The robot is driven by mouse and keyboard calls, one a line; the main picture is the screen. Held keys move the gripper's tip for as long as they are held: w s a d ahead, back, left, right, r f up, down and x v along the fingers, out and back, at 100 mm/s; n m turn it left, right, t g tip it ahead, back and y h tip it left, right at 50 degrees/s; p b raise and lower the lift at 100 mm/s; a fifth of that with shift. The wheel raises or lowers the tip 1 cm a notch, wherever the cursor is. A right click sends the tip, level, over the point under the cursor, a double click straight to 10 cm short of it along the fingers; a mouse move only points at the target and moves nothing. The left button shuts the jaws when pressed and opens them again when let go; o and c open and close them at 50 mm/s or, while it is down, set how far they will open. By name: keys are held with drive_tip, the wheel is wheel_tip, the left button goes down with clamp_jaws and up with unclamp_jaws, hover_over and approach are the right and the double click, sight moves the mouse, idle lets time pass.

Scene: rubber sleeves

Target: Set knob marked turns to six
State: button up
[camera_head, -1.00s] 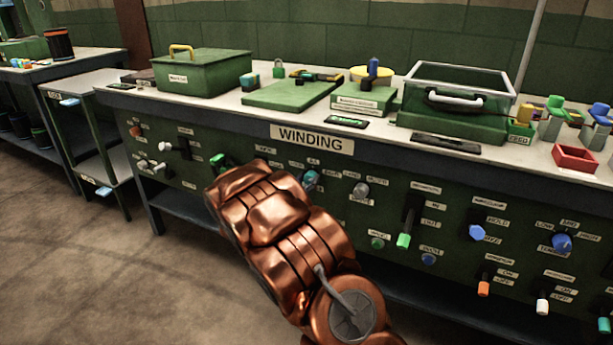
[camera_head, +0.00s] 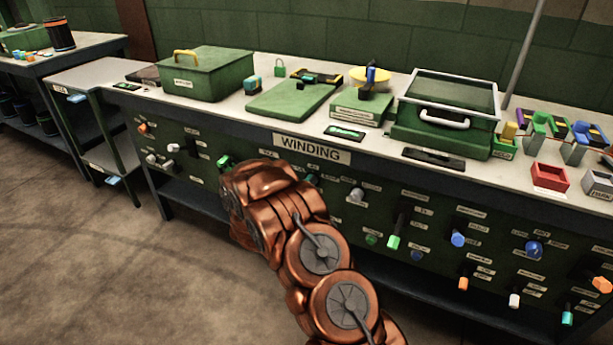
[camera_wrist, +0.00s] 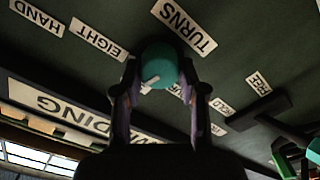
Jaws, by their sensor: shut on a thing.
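The teal round knob (camera_wrist: 160,60) is in the middle of the wrist view, beside the label TURNS (camera_wrist: 184,25), which reads upside down there. A white mark shows on the knob's lower left edge. My gripper (camera_wrist: 158,76) is shut on the knob, one finger on each side. The label EIGHT (camera_wrist: 99,43) is left of the knob. Another label is partly hidden behind the right finger, so its word cannot be read. In the head view a little teal of the knob (camera_head: 312,180) shows past my arm, which hides the gripper.
The WINDING bench front (camera_head: 310,149) carries several other controls, including a green-tipped lever (camera_head: 394,241) and a blue knob (camera_head: 458,239). In the wrist view a dark bar-like control (camera_wrist: 258,112) stands right of my gripper. Floor at lower left is clear.

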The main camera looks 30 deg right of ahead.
drive_tip(key=shift+s+d+r+n+p, duration=0.1)
drive_tip(key=shift+d+n+p, duration=0.1)
drive_tip(key=shift+n+p, duration=1)
drive_tip(key=o, duration=1.1)
drive_tip(key=shift+a, duration=0.15)
drive_tip(key=v, duration=1.2)
